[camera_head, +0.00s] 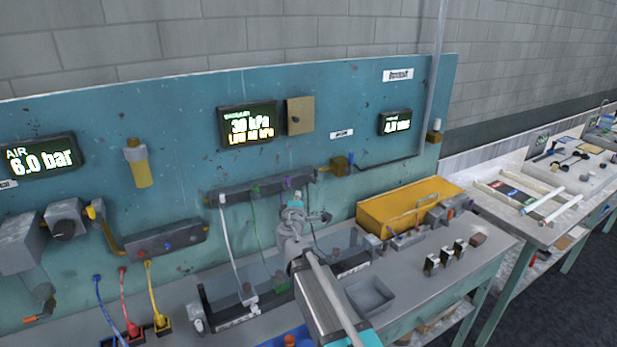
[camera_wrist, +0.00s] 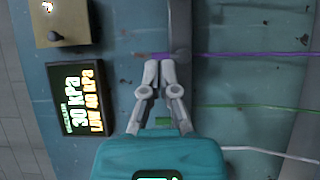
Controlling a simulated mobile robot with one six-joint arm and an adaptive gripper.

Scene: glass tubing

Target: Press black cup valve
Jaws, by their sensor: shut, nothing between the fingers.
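A dark manifold bar (camera_head: 245,190) is fixed to the teal panel, with white, green and purple lines at its ports. In the wrist view the manifold (camera_wrist: 180,30) is partly hidden behind my fingers. I cannot make out which part is the black cup valve. My gripper (camera_head: 293,212) is shut and empty in front of the panel, below the manifold in the head view. In the wrist view my gripper (camera_wrist: 160,56) has its fingertips together, overlapping the purple port area. I cannot tell whether they touch anything.
A vacuum display (camera_head: 248,125) reads 30 kPa, low 40 kPa, beside a tan box (camera_head: 300,115). A white tube (camera_head: 230,245) and a green tube (camera_head: 256,225) hang near my arm. A yellow case (camera_head: 385,211) and grey tray (camera_head: 370,297) occupy the bench.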

